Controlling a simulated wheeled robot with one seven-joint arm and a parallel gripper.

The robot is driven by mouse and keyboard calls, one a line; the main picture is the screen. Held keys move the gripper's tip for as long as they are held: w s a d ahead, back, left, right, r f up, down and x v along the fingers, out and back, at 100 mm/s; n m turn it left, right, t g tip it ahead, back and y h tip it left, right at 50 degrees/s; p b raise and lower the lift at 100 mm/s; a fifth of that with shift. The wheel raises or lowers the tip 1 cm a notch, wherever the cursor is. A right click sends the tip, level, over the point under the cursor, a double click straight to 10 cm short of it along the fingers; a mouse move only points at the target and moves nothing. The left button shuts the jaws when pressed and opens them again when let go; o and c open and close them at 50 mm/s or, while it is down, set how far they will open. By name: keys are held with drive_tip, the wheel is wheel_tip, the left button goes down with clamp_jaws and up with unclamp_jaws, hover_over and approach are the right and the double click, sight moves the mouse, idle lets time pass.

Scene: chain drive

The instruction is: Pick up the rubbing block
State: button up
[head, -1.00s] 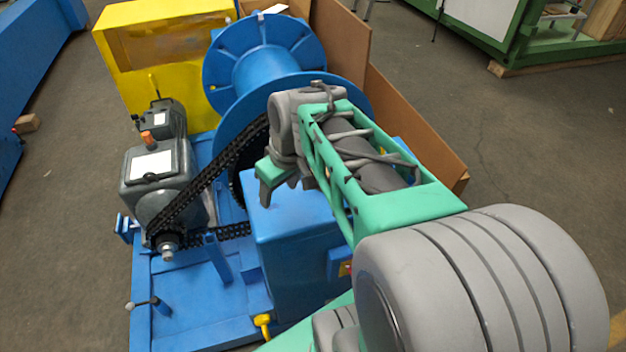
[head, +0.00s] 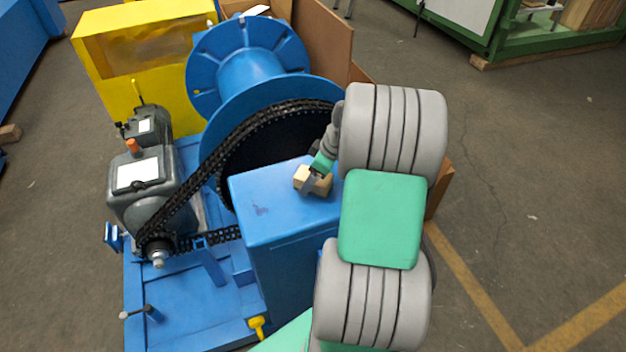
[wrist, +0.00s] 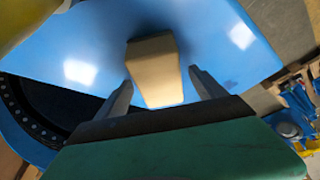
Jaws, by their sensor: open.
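The rubbing block (head: 301,177) is a small tan block on top of the blue box (head: 262,212) in the head view. In the wrist view the block (wrist: 154,68) lies on the blue surface, ahead of and between the two grey fingers. My gripper (head: 318,184) is at the block in the head view, with a grey finger in front of part of it. In the wrist view my gripper (wrist: 162,92) is open, with a gap between each finger and the block's sides.
A black chain (head: 195,190) runs around the large blue drum (head: 250,70) beside the box. A grey motor (head: 145,190) and a yellow cabinet (head: 145,45) stand to the left. Brown boards (head: 320,40) stand behind the drum. Open floor lies to the right.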

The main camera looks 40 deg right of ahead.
drive_tip(key=shift+f+b, duration=0.25)
drive_tip(key=shift+b, duration=0.1)
idle(0.3)
drive_tip(key=shift+c, duration=0.4)
drive_tip(key=c, duration=1.7)
drive_tip(key=shift+o, duration=0.2)
drive_tip(key=shift+r, duration=0.6)
drive_tip(key=r, duration=0.3)
drive_tip(key=shift+s+a+r, duration=0.15)
drive_tip(key=shift+s+r, duration=0.05)
drive_tip(key=s+a+r+b, duration=0.1)
drive_tip(key=s+a+r, duration=0.7)
drive_tip(key=s+r, duration=0.1)
drive_tip(key=shift+s+b, duration=0.4)
drive_tip(key=shift+s, duration=0.5)
